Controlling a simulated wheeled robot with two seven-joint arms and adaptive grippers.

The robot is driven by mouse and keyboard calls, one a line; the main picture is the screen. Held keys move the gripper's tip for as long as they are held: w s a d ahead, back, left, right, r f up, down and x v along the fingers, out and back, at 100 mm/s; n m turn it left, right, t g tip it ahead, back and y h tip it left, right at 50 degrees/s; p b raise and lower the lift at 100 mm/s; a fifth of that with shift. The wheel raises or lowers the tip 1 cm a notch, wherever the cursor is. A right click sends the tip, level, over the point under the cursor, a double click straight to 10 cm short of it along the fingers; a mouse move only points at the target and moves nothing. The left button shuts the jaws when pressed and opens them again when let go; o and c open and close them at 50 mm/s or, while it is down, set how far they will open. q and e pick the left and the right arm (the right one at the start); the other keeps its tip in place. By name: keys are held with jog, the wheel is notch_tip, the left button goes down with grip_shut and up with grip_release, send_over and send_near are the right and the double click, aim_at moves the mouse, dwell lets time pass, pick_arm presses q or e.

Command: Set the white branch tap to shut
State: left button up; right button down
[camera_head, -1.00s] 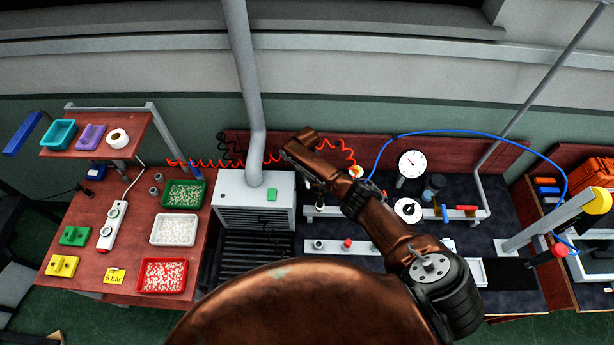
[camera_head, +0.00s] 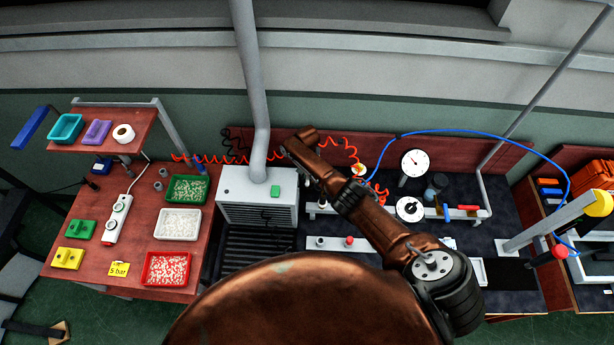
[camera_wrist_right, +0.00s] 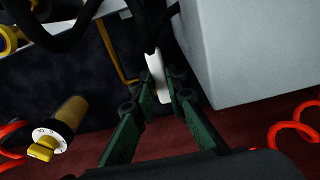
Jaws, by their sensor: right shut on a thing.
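The white branch tap (camera_wrist_right: 154,61) shows in the right wrist view as a slim white lever with a dark part at its far end. My right gripper (camera_wrist_right: 161,92) has its green fingers on either side of the lever and is shut on it. The fingertips cover part of the lever. In the head view my right arm reaches to the white rail beside the grey box and hides most of the gripper and the tap. The same rail carries a blue tap (camera_head: 447,213) and a red tap (camera_head: 467,208). My left gripper is not in view.
The grey box (camera_head: 258,198) with its pipe stands close beside the right gripper. Red coiled hose (camera_head: 338,147) runs behind the arm. A round gauge (camera_head: 415,162) and a black-knobbed dial (camera_head: 409,209) stand to the right. Trays (camera_head: 178,224) lie on the left bench.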

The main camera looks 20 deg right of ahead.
aim_at(307, 178)
jog(key=shift+w+r, duration=0.2)
jog(key=c, duration=1.9)
grip_release()
jog(key=shift+s+f, duration=0.1)
jog(key=shift+c, duration=0.2)
notch_tip(307, 178, up, 12)
jog(key=shift+a, duration=0.1)
